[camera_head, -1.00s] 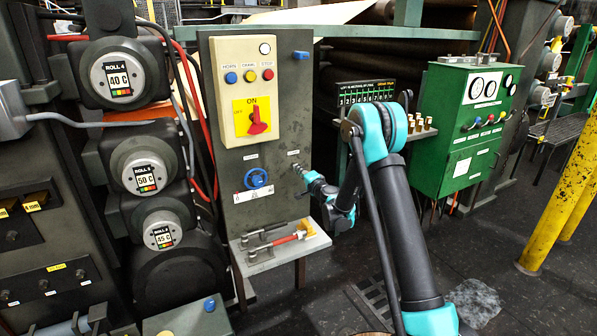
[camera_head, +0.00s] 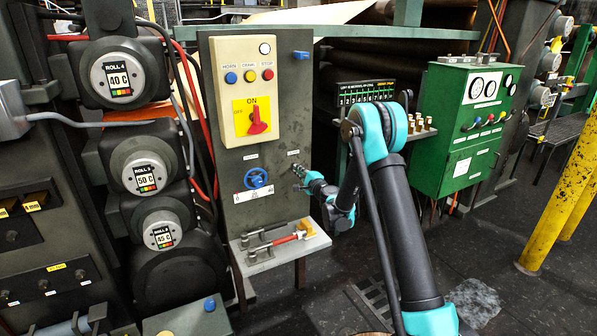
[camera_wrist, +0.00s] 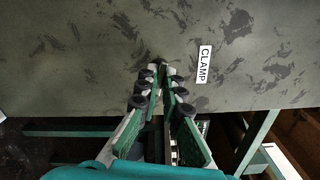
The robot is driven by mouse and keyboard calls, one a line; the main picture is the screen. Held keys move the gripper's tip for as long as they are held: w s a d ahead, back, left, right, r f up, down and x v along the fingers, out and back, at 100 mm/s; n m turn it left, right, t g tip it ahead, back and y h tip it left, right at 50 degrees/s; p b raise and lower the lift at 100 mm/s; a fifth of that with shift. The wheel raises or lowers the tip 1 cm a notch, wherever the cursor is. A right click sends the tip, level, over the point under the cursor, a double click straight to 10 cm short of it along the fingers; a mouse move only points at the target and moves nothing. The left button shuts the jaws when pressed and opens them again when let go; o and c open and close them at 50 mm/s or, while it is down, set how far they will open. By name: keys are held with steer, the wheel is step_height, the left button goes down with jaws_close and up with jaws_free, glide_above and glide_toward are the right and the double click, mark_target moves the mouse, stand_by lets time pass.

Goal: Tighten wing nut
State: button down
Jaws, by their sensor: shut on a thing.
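My gripper (camera_head: 298,170) reaches the grey panel (camera_head: 280,110) from the right, just below a small white label. In the wrist view its two fingers (camera_wrist: 162,72) come together at their tips against the panel, beside the CLAMP label (camera_wrist: 205,64). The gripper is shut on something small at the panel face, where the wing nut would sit. The fingertips hide nearly all of it, so I cannot make out its wings or how far they are turned.
A blue handwheel (camera_head: 256,178) is left of my gripper on the panel. Below, a shelf (camera_head: 262,262) holds red-handled tools (camera_head: 285,240). A cream switch box (camera_head: 248,90) is above. A green cabinet (camera_head: 468,130) and yellow post (camera_head: 562,190) stand to the right.

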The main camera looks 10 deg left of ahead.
steer(key=shift+m, duration=1.1)
steer(key=c, duration=1.7)
jaws_free()
steer(key=shift+d, duration=0.1)
steer(key=v, duration=0.7)
steer(key=shift+s+d, duration=0.1)
steer(key=shift+s, duration=0.15)
